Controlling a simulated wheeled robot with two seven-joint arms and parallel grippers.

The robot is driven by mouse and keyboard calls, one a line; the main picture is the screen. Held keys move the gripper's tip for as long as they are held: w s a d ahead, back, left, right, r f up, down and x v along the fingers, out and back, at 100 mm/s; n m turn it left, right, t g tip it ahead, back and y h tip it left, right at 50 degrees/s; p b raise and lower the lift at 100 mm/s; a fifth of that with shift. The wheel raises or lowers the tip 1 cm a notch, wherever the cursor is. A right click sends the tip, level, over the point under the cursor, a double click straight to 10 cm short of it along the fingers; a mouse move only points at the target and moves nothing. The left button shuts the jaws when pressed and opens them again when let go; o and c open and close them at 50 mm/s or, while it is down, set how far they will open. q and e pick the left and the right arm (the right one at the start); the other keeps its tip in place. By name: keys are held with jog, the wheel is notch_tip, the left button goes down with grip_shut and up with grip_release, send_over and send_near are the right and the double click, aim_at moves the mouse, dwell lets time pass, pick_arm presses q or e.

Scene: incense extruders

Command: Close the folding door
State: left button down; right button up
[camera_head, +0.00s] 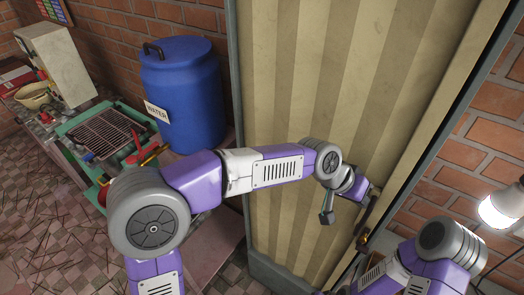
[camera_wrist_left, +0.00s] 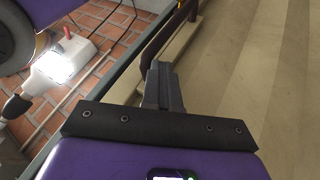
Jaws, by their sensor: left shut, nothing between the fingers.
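The folding door (camera_head: 310,90) is a beige pleated panel spread across most of its grey frame in the head view. A dark handle (camera_head: 369,219) sits near its right edge, with a brass-coloured piece below. My left gripper (camera_head: 368,190) is shut and empty at the door's right side, close to the handle. In the left wrist view, the shut fingers (camera_wrist_left: 161,82) point toward a brown upright bar (camera_wrist_left: 181,28) beside the door's pleats (camera_wrist_left: 255,70); I cannot tell whether they touch. My right arm shows at the lower right, but its gripper is out of view.
A grey door frame post (camera_head: 452,112) and brick wall (camera_head: 480,130) border the door on the right. A blue water barrel (camera_head: 182,95) and a low table with a wire rack (camera_head: 104,133) stand left.

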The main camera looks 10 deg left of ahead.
pick_arm(q)
jog(key=shift+s+d, duration=0.25)
jog(key=shift+d, duration=0.2)
jog(key=a+r+b, duration=0.1)
jog(key=a+r, duration=0.6)
jog(key=a, duration=0.3)
jog(key=shift+s+b, duration=0.25)
jog(key=shift+b, duration=0.1)
